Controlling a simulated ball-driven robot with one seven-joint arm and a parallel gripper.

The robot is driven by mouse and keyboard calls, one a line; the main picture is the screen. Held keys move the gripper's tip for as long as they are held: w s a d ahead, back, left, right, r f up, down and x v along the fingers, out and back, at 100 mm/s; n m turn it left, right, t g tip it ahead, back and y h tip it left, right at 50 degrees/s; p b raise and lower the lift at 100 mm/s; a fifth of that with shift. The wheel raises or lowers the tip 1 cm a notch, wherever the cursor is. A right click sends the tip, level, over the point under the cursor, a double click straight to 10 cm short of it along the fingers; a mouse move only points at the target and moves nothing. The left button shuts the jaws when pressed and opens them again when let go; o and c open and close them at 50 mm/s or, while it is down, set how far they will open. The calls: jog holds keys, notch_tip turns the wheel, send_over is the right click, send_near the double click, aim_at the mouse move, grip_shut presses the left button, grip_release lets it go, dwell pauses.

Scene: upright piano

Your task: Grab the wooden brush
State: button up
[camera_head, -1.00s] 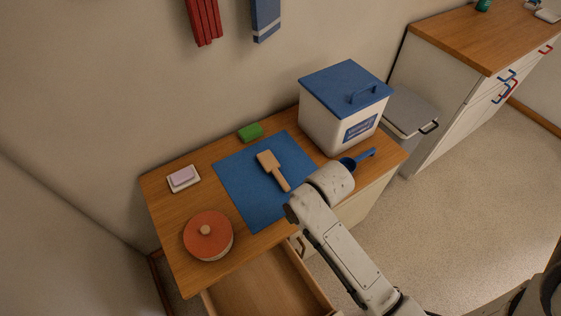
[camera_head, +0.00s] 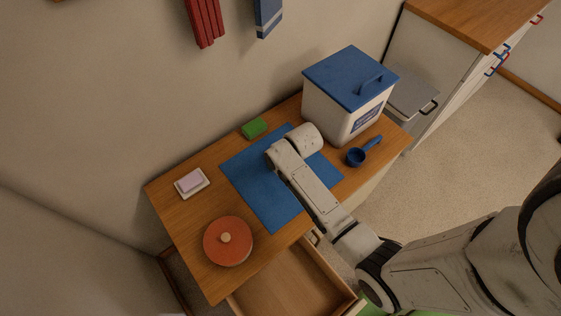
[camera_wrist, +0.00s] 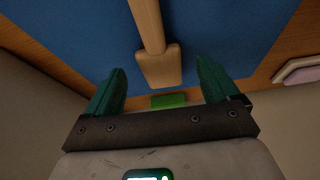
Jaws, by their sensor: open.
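The wooden brush shows in the wrist view (camera_wrist: 158,62), with its handle running up to the top edge and its wide head toward my gripper. It lies on the blue mat (camera_head: 268,196). My gripper (camera_wrist: 160,85) is open, with one green finger to each side of the brush head and space between finger and brush on both sides. The brush is not held. In the head view my arm covers the brush and my gripper.
A green sponge (camera_head: 254,128) lies behind the mat. A white bin with a blue lid (camera_head: 350,78) and a blue scoop (camera_head: 357,157) are to the right. A soap dish (camera_head: 192,183) and an orange-lidded pot (camera_head: 228,241) are left. An open drawer (camera_head: 290,284) juts out in front.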

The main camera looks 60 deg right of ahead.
jog(key=shift+x, duration=1.35)
jog(key=c, duration=1.2)
